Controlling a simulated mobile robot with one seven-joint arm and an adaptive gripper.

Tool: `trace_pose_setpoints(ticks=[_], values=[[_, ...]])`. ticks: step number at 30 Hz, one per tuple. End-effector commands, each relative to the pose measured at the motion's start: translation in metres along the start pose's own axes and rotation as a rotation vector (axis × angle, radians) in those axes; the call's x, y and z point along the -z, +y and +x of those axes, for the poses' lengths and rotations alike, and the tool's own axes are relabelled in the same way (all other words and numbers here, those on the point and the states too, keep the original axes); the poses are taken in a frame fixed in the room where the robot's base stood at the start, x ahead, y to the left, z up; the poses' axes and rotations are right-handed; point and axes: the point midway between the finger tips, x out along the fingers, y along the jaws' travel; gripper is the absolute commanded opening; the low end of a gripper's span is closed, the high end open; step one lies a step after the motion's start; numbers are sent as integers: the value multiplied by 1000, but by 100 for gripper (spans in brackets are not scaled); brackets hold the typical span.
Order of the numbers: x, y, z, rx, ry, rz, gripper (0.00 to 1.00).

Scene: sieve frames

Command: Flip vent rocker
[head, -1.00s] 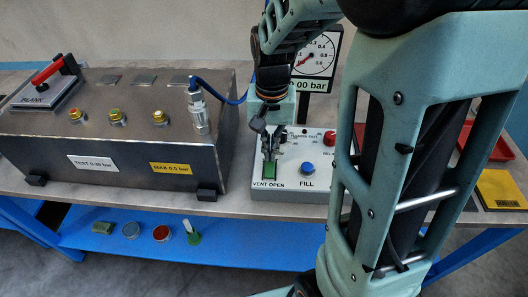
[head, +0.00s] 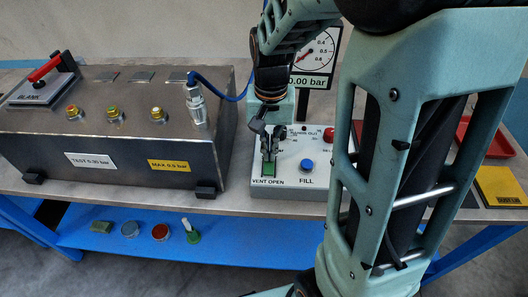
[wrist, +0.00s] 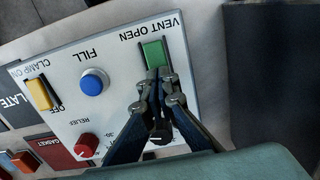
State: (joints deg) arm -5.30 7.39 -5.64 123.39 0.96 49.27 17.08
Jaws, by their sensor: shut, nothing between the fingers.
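The vent rocker (head: 269,170) is a green rocker at the left end of the grey control panel (head: 290,184), just above the words VENT OPEN. It also shows in the wrist view (wrist: 154,54). My gripper (head: 267,152) is shut and empty, pointing down over the rocker. In the wrist view its fingertips (wrist: 159,76) are together at the end of the green part away from the VENT OPEN label. They hide the rest of the rocker there, and I cannot tell if they touch it.
A blue FILL button (head: 307,166) and a red relief knob (head: 329,135) sit right of the rocker. The wrist view shows a yellow clamp switch (wrist: 38,94). A metal test box (head: 120,150) stands left, with a blue hose. A gauge (head: 315,55) stands behind.

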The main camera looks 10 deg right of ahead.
Motion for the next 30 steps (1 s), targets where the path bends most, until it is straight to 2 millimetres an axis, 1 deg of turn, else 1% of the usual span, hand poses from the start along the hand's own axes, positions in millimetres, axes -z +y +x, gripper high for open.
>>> trace_pose_setpoints(ticks=[21,26,30], values=[[0,0,12,0,0,0,0],[0,0,8,0,-1,0,0],[0,0,-3,0,0,0,0]])
